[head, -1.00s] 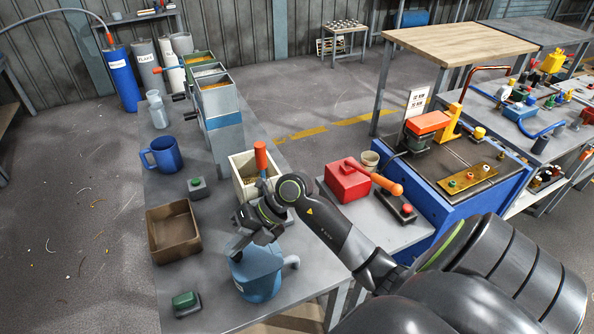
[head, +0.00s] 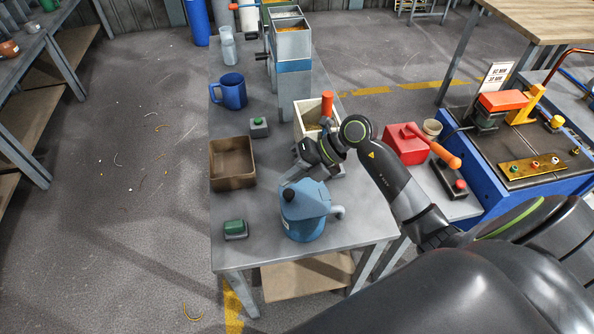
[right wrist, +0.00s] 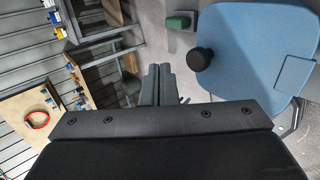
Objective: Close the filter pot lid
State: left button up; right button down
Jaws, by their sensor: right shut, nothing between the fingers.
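The blue filter pot (head: 303,224) stands upright near the front edge of the grey bench, with a spout at its right. Its light blue lid (head: 309,197) lies over the pot's top, with a black knob (head: 288,194). In the right wrist view the lid (right wrist: 245,50) and its black knob (right wrist: 199,59) fill the upper right. My right gripper (head: 296,172) is just behind and above the pot, apart from the knob. Its fingers (right wrist: 158,82) are shut and empty. My left gripper is not in view.
A brown open tray (head: 232,184) and a green button box (head: 235,229) are left of the pot. Another button box (head: 259,127) and a blue mug (head: 229,92) stand farther back. A cream box (head: 308,118) is behind my gripper. A red box (head: 404,145) stands to the right.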

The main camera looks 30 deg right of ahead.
notch_tip(320, 180, up, 5)
jog(key=b, duration=0.1)
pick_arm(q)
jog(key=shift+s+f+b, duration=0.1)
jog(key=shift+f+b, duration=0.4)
pick_arm(e)
notch_tip(320, 180, up, 6)
send_over(293, 194)
jog(key=shift+f, duration=0.15)
